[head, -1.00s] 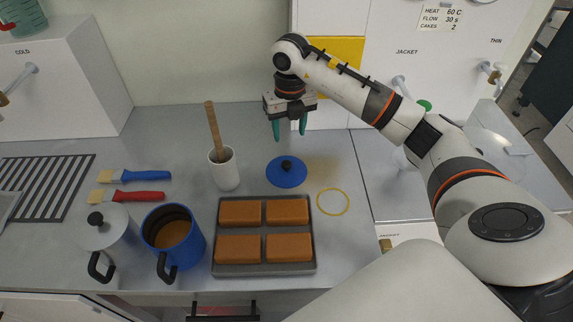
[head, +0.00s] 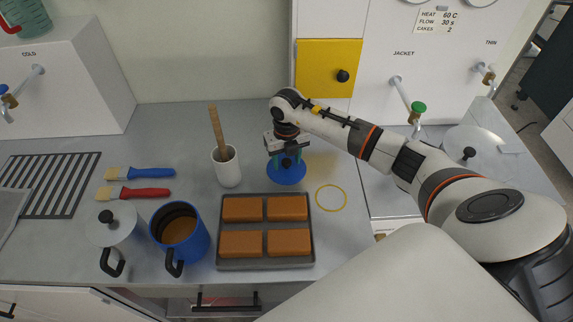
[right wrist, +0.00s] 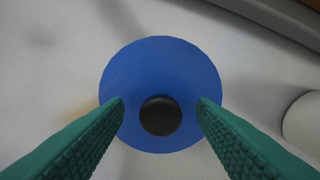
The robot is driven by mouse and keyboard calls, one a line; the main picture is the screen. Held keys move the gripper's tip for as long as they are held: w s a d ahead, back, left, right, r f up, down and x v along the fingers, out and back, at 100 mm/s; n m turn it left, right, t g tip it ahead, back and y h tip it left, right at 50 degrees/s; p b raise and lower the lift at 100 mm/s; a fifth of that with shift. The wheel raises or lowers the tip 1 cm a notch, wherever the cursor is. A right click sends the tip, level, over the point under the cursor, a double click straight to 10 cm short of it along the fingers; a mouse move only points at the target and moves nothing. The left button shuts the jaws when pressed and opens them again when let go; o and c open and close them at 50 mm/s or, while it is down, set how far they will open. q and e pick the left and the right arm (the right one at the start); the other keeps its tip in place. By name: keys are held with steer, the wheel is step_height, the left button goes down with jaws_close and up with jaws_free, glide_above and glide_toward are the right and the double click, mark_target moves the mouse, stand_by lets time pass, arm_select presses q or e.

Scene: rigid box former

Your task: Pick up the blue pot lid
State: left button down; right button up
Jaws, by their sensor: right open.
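The blue pot lid (head: 286,175) lies flat on the grey counter, behind the tray of brown cakes. It is a round disc with a black knob (right wrist: 160,115), seen from above in the right wrist view. My right gripper (head: 286,158) is right over the lid, pointing down, open and empty. Its green fingers stand on either side of the knob in the right wrist view, apart from it. In the head view the gripper hides part of the lid. My left gripper is not in view.
A dark tray (head: 265,266) with brown cakes sits in front of the lid. A white cup (head: 228,170) with a wooden pestle stands to its left. A yellow ring (head: 331,198) lies to the right. A blue pot (head: 181,240) stands at the front left.

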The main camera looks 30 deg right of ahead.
steer(key=shift+c, duration=0.3)
steer(key=c, duration=1)
